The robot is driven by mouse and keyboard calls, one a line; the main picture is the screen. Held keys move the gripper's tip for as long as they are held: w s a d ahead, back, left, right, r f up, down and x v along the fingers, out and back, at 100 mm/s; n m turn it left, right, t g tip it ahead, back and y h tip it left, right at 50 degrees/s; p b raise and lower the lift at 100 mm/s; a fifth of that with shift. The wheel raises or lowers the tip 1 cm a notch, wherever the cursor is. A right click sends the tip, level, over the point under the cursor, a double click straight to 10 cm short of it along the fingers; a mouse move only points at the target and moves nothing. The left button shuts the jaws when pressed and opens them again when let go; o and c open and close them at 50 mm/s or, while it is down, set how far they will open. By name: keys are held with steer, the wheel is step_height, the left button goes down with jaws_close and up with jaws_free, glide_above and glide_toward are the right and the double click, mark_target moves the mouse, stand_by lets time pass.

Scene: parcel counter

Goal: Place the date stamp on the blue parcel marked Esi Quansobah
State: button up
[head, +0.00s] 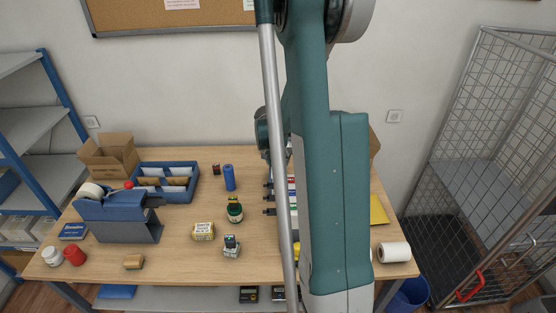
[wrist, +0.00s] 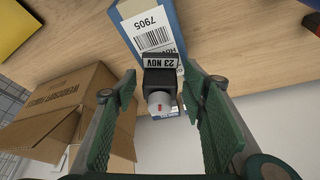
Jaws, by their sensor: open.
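In the wrist view the date stamp (wrist: 160,84) is a dark block with a "23 NOV" band and a pale round knob with a red mark. It appears to rest upright on the blue parcel (wrist: 131,32), whose blue surface shows above and a little below it. The parcel's white label (wrist: 154,35) shows a barcode and 7905; its name line is mostly covered by the stamp. My gripper (wrist: 160,125) is open, one green finger either side of the stamp, with visible gaps. The head view hides my gripper and this parcel behind my arm.
An open cardboard box (wrist: 60,115) stands close left in the wrist view, partly behind a finger. A yellow item (wrist: 15,25) lies at top left. In the head view the table (head: 185,262) holds a tape dispenser (head: 128,222), a blue tray (head: 194,170) and a paper roll (head: 394,252).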

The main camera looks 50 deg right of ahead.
steer(key=shift+r, duration=0.2)
steer(key=v, duration=1.2)
stand_by(0.4)
stand_by(0.5)
steer(key=s+a+r+n+t+y, duration=0.1)
steer(key=s+a+r+n, duration=0.35)
steer(key=a, duration=0.85)
steer(key=s+a+r+n+t, duration=0.1)
steer(key=a+r+n+t, duration=0.1)
steer(key=a+r, duration=0.8)
steer(key=s+a+f+n+t+y, duration=0.1)
steer(key=s+a+n, duration=0.2)
steer(key=s+a, duration=0.4)
steer(key=s+a+f+n+t+y, duration=0.1)
steer(key=s+a+n, duration=0.3)
steer(key=a, duration=1.1)
steer(key=s+y, duration=0.1)
steer(key=s, duration=0.2)
steer(key=shift+a+f, duration=0.4)
